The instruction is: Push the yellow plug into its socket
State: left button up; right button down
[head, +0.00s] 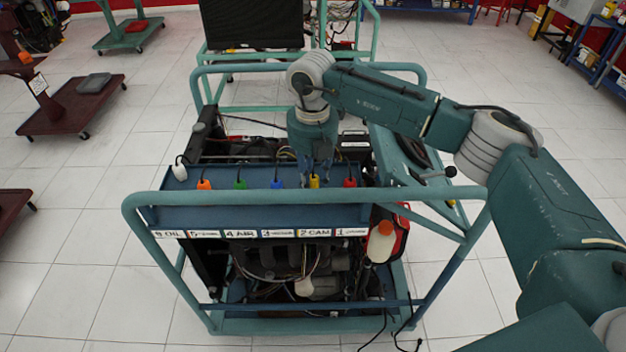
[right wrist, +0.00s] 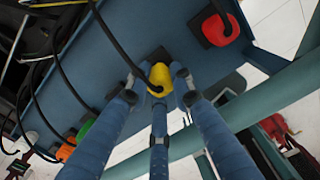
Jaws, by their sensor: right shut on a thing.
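The yellow plug (head: 314,181) stands on the blue panel (head: 215,215) of the engine trainer, above the label "2 CAM". It also shows in the right wrist view (right wrist: 160,79), with a black cable running from it. My right gripper (head: 316,172) reaches down from above, and its blue fingers are shut around the yellow plug. The wrist view shows the fingers (right wrist: 158,90) on both sides of the plug and one in front. A dark socket base shows behind the plug; how deep the plug sits is hidden. My left gripper is in neither view.
A red plug (head: 349,182) is just right of the yellow one. Blue (head: 277,183), green (head: 240,183), orange (head: 204,184) and white (head: 180,172) plugs stand to its left. The teal frame rail (head: 300,225) runs along the panel's front. Loose cables lie behind.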

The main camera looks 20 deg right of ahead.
aim_at(313, 178)
jog(key=shift+f+b, duration=0.55)
jog(key=shift+f, duration=0.1)
dwell(0.8)
jog(key=c, duration=1.4)
grip_release()
jog(key=shift+c, duration=0.2)
jog(key=shift+r, duration=0.25)
notch_tip(313, 178, up, 12)
jog(key=shift+a+f, duration=0.1)
jog(key=shift+f, duration=0.1)
